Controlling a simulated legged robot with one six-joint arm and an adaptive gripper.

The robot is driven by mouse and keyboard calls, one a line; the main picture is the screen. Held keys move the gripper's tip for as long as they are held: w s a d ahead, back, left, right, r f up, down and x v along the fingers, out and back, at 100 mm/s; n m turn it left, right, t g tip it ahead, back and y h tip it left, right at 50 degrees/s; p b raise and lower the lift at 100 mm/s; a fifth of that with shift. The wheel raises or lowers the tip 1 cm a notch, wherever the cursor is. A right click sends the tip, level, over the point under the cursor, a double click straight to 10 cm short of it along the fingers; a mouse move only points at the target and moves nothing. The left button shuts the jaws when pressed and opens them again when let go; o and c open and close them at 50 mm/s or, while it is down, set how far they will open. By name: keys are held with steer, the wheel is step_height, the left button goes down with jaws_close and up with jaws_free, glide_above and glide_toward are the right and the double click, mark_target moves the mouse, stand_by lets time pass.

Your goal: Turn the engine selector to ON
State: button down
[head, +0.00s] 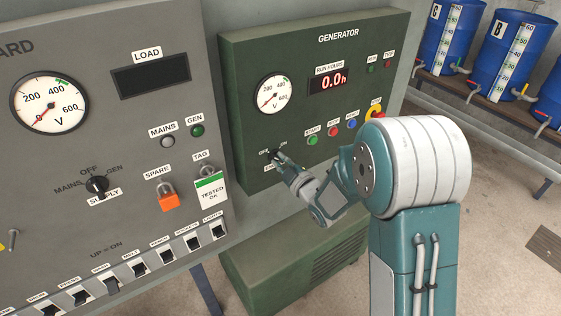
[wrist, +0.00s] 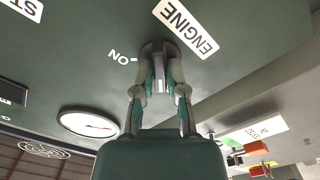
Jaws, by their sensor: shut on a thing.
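The engine selector (wrist: 158,52) is a dark round knob on the green generator panel, with its ENGINE label (wrist: 186,24) beside it in the wrist view. The ON label (wrist: 119,57) lies left of the knob there. My gripper (wrist: 158,85) is shut on the knob, with a finger on each side. A pale line on the knob runs downward between the fingers, not toward ON. In the head view my gripper (head: 277,156) reaches the knob at the panel's lower left and partly covers it. The OFF label (head: 264,152) shows just left of it.
The generator panel (head: 240,100) has a voltmeter (head: 273,93), a run-hours display reading 0.0 h (head: 331,81) and a row of push buttons right of the selector. A grey switchboard (head: 120,140) stands at left. Blue drums (head: 520,45) stand on a rack at the back right.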

steer(key=shift+f+m, duration=0.25)
steer(key=shift+m, duration=0.05)
steer(key=m, duration=0.3)
steer(key=shift+s+m, duration=0.1)
steer(key=shift+m, duration=0.2)
steer(key=shift+f+m, duration=0.15)
steer(key=shift+m, duration=6.65)
steer(key=c, duration=0.7)
jaws_free()
